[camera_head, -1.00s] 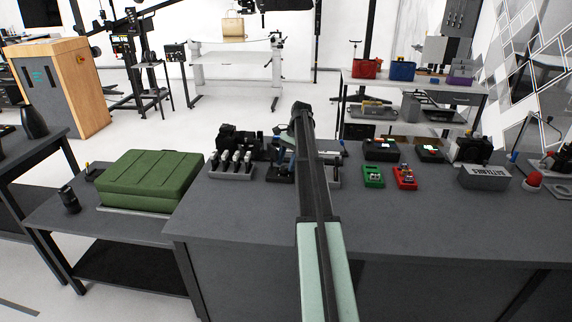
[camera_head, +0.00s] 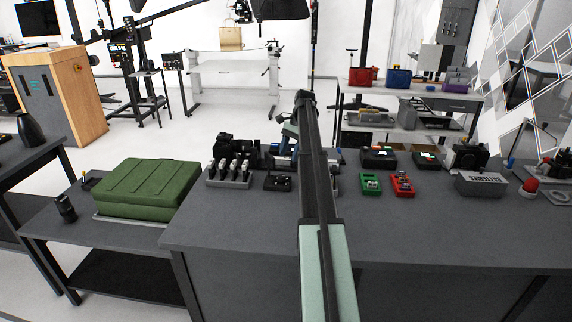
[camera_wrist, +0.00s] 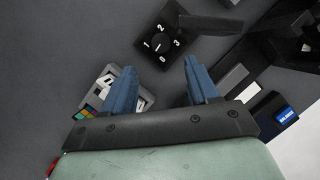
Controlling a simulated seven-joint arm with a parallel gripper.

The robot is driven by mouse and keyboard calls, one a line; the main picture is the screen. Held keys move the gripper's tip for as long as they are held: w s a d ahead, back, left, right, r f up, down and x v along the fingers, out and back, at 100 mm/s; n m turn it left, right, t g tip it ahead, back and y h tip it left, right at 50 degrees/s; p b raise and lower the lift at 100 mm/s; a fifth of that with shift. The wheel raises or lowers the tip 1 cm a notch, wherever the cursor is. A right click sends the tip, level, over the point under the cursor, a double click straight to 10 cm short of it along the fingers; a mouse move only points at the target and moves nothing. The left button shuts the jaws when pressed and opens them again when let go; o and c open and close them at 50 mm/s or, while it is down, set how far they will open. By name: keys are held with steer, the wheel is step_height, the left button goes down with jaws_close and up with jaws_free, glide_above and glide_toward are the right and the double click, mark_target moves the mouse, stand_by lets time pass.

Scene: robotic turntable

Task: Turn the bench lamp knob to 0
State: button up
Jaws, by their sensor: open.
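A black dial box with a round knob (camera_wrist: 161,43) shows at the top of the wrist view, with white numerals 0 to 3 around it. A short white mark shows on the knob, but which number it points to is too small to tell surely. What looks like the same box (camera_head: 277,182) lies on the dark bench in the head view, just left of my arm. My gripper (camera_wrist: 160,82) has two blue fingers, spread apart with nothing between them. The knob lies beyond the fingertips, near the middle of their gap. My arm hides most of the gripper in the head view.
A grey rack (camera_head: 230,177) with several upright tools stands left of the dial box. Green (camera_head: 370,184) and red (camera_head: 402,184) units sit right of my arm. A light device with coloured squares (camera_wrist: 103,95) lies by the left finger. The bench front (camera_head: 230,230) is clear.

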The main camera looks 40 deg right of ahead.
mark_target(282, 176)
steer(key=s+a+r+n+t+h, duration=0.3)
steer(key=s+a+r+n+t, duration=0.15)
steer(key=s+n, duration=0.4)
steer(key=w+f+n, duration=0.2)
steer(key=f+n, duration=0.1)
steer(key=f, duration=0.1)
steer(key=w+f+n, duration=0.3)
steer(key=f, duration=0.1)
steer(key=w+f+n+h, duration=0.1)
steer(key=w+f+n, duration=0.1)
steer(key=f+n, duration=0.1)
steer(key=shift+w+d+f+n, duration=0.15)
steer(key=shift+f, duration=0.25)
steer(key=shift+w+d+f+n, duration=0.1)
steer(key=shift+f, duration=0.25)
steer(key=shift+c, duration=0.3)
steer(key=c, duration=1)
steer(key=shift+n, duration=0.3)
